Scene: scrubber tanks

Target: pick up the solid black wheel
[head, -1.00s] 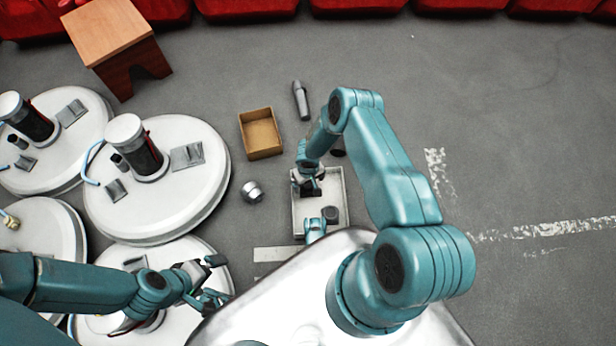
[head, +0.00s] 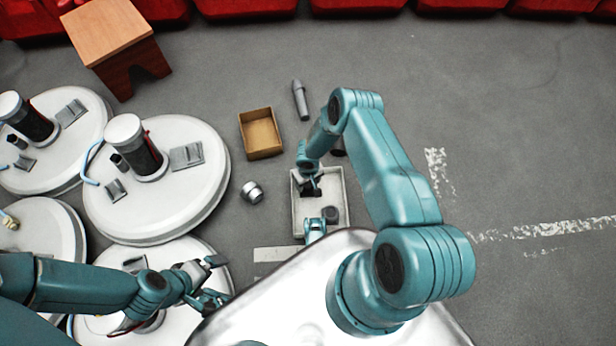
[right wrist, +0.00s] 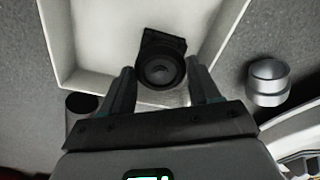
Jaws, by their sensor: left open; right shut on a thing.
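My right gripper (right wrist: 162,88) is low over one end of the white tray (head: 344,190). It is shut on a black wheel (right wrist: 162,70), a round dark piece with a raised ring that shows between the fingers. A dark squarish piece shows right behind the wheel; I cannot tell whether it is part of it. In the head view the gripper and wheel are small and dark. Another dark round piece (head: 330,213) lies in the tray. My left gripper (head: 212,282) is open and empty at the lower left, over a white round tank.
A silver cylinder (head: 252,192) lies left of the tray. An open cardboard box (head: 262,133) and a grey bottle-like thing (head: 300,100) are behind it. A dark cylinder (right wrist: 82,103) is just outside the tray. White tanks (head: 200,205) fill the left; floor at right is clear.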

